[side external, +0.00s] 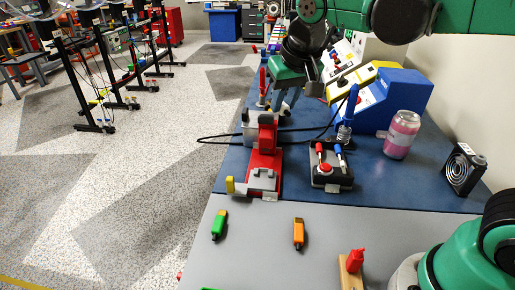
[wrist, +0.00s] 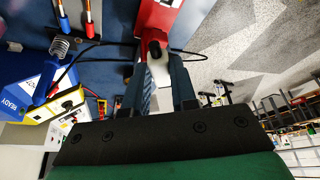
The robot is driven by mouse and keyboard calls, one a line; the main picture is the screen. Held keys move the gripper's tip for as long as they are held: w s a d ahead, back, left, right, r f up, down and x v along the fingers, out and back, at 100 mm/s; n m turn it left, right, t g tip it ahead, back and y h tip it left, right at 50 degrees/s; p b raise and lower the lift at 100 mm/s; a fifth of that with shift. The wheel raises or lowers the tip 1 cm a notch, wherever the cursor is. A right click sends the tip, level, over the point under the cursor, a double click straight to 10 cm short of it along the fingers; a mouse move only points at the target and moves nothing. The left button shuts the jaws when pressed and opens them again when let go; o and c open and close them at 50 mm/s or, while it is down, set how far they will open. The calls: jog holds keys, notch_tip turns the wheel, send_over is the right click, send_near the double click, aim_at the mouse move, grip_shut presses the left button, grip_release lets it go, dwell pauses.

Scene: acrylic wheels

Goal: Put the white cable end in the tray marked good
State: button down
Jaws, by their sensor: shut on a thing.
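My gripper (side external: 279,104) is over the blue mat, just behind the red fixture. In the wrist view, its two dark fingers (wrist: 160,68) are closed around a small pale piece (wrist: 159,76), which looks like the white cable end. A black knob-like part shows just beyond the fingertips. In the side view the fingers and the fixture hide the held piece. A thin black cable (side external: 215,137) loops out to both sides of the gripper. I cannot make out a tray marked good in either view.
The red fixture (side external: 264,160) stands close in front of my gripper. Green and orange pieces (side external: 298,233) lie on the grey table.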

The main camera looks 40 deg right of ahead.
aim_at(262, 185)
jog(key=a+r+m, duration=0.1)
jog(key=m, duration=0.1)
jog(key=a+r+m+h, duration=0.1)
jog(key=a+m, duration=0.1)
jog(key=a+r+m+g+h, duration=0.1)
jog(key=m, duration=0.1)
jog(key=shift+w+a+r, duration=0.15)
jog(key=shift+w, duration=0.25)
notch_tip(262, 185, down, 20)
jog(key=shift+r, duration=0.2)
jog(key=shift+f, duration=0.15)
jog(key=c, duration=0.7)
grip_release()
